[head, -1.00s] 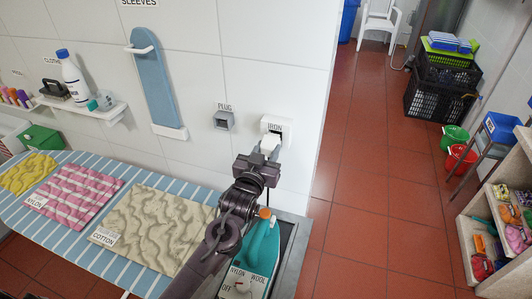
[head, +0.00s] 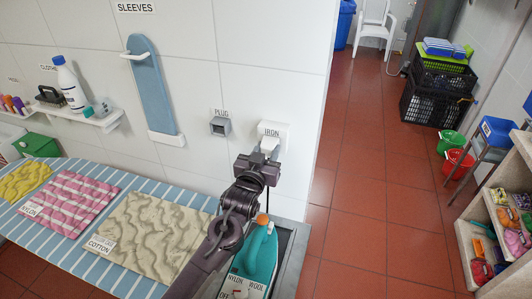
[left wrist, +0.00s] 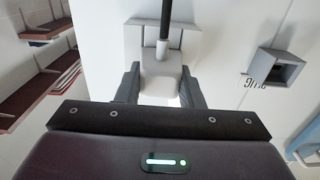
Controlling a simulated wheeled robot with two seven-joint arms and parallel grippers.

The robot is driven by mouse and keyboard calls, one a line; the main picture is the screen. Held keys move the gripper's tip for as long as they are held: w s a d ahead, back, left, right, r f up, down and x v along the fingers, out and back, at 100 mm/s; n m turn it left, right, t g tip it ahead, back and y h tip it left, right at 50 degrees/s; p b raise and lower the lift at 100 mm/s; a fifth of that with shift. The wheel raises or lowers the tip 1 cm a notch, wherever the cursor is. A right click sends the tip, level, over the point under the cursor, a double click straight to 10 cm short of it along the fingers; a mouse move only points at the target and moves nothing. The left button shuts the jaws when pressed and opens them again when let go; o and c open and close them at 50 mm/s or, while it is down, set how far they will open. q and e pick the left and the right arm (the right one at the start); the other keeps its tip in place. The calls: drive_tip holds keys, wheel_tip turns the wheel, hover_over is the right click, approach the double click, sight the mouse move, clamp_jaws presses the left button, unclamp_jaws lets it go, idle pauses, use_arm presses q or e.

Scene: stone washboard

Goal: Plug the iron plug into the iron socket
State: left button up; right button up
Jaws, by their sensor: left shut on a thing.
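The white iron plug (head: 267,145) is held between the fingers of my left gripper (head: 262,157), right at the front of the white iron socket (head: 283,131) on the wall. In the left wrist view the two dark fingers (left wrist: 161,90) close on either side of the plug (left wrist: 160,72), and a black cord runs from it. The pale socket plate (left wrist: 188,31) lies behind the plug there. The plug appears to meet the socket face; I cannot tell how deep it sits. My right gripper is not in view.
A grey socket labelled PLUG (head: 220,127) is on the wall to the left. Below my arm stands a teal iron (head: 262,254) at the end of the striped ironing board (head: 140,190), which bears folded cloths. The wall ends at right, with open red floor beyond.

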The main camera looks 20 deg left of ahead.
use_arm(q)
drive_tip(key=shift+r, duration=0.1)
drive_tip(key=o, duration=0.8)
drive_tip(key=shift+w, duration=0.1)
drive_tip(key=o, duration=0.5)
drive_tip(key=shift+w, duration=0.1)
drive_tip(key=shift+c, duration=0.2)
drive_tip(key=shift+s+f, duration=0.2)
drive_tip(key=shift+s, duration=0.35)
drive_tip(key=s+b, duration=0.2)
drive_tip(key=s, duration=0.4)
drive_tip(key=shift+s+r, duration=0.15)
drive_tip(key=shift+s, duration=0.25)
drive_tip(key=shift+a, duration=0.1)
